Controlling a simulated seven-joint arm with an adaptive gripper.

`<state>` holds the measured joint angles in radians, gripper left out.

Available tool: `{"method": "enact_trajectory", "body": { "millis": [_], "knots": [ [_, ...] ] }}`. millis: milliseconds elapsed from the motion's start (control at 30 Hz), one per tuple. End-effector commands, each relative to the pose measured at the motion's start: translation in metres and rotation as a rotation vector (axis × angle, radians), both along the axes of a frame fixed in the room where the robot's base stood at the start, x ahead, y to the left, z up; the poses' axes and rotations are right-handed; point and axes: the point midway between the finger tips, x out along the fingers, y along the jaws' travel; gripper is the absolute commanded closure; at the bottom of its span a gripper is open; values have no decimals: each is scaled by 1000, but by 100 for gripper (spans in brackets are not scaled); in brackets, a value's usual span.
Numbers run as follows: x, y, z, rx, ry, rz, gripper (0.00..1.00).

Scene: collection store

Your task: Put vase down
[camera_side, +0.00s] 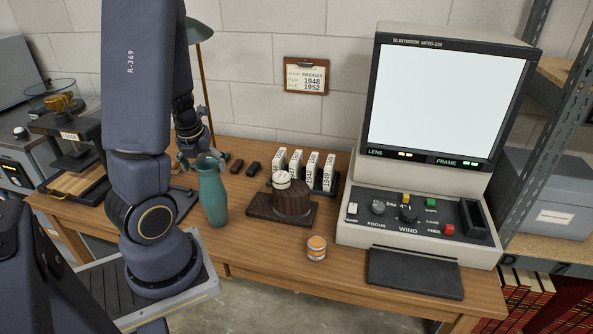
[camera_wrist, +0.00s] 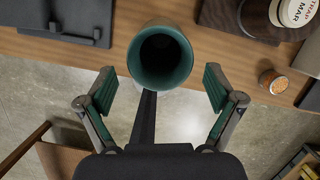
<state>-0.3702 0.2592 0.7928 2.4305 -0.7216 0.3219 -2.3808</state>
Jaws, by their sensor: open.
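A teal vase (camera_side: 212,190) stands upright on the wooden desk, near its front edge, beside my arm. In the wrist view, the vase (camera_wrist: 160,60) shows its dark open mouth at the top centre. My gripper (camera_wrist: 158,92) is open, with its two green-padded fingers spread apart on either side below the vase mouth. The fingers look clear of the vase.
A dark wooden stand with a round block (camera_side: 291,198) sits right of the vase. A small orange-topped jar (camera_side: 316,247) is near the front edge. A microfilm reader (camera_side: 425,150) fills the right. Several white boxes (camera_side: 305,168) stand behind. A black tray (camera_wrist: 65,20) lies left.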

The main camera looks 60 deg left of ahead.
Motion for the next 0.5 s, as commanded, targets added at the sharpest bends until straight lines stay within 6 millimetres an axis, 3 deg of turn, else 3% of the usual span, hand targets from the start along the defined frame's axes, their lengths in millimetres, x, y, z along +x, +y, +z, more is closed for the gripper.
{"method": "enact_trajectory", "body": {
  "millis": [367, 467, 500],
  "knots": [
    [0, -8, 23, -1, -1, -27, 8],
    [16, -22, 29, -4, -8, -209, 8],
    [28, -33, 33, -1, -13, -346, 8]
  ]
}}
